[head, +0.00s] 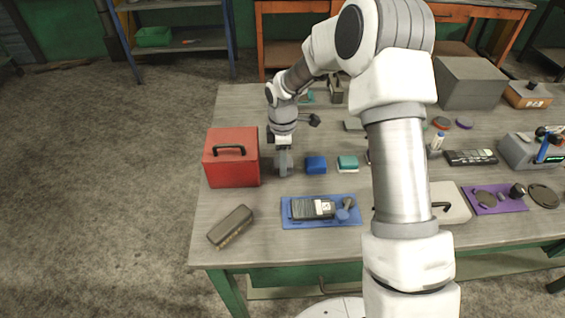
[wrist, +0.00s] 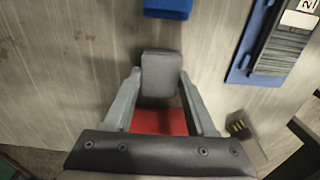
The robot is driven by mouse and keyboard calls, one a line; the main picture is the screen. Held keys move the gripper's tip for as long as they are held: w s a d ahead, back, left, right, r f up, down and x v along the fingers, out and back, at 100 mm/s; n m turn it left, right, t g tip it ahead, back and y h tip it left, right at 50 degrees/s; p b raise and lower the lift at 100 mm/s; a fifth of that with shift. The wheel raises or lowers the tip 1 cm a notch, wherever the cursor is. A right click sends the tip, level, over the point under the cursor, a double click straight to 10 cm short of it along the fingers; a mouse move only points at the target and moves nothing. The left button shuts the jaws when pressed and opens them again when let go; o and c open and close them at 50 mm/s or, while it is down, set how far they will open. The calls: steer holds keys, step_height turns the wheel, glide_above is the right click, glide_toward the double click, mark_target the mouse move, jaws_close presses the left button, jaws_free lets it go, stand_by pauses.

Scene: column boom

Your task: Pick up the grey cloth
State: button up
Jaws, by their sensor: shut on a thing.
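The grey cloth (wrist: 161,76) is a small folded block between the two fingertips of my gripper (wrist: 160,84) in the wrist view. The fingers are shut on it, one on each side. In the head view my gripper (head: 283,160) points down over the table, just right of the red box. The cloth is hard to tell from the fingers there, and I cannot tell whether it touches the table.
The red box (head: 232,170) with a black handle stands close left of my gripper. A blue block (head: 316,165) and a teal-and-white block (head: 347,163) lie to the right. A blue mat (head: 294,219) holds a dark device. A brown case (head: 231,228) lies nearer the front edge.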

steer(key=r, duration=0.4)
steer(key=shift+s+d+r, duration=0.1)
steer(key=shift+d+r, duration=0.15)
steer(key=shift+d, duration=0.15)
steer(key=s+d+r, duration=0.4)
steer(key=d+r, duration=0.2)
steer(key=d, duration=0.4)
steer(key=shift+s+r+p, duration=0.15)
steer(key=shift+s+p, duration=0.1)
steer(key=shift+p, duration=0.05)
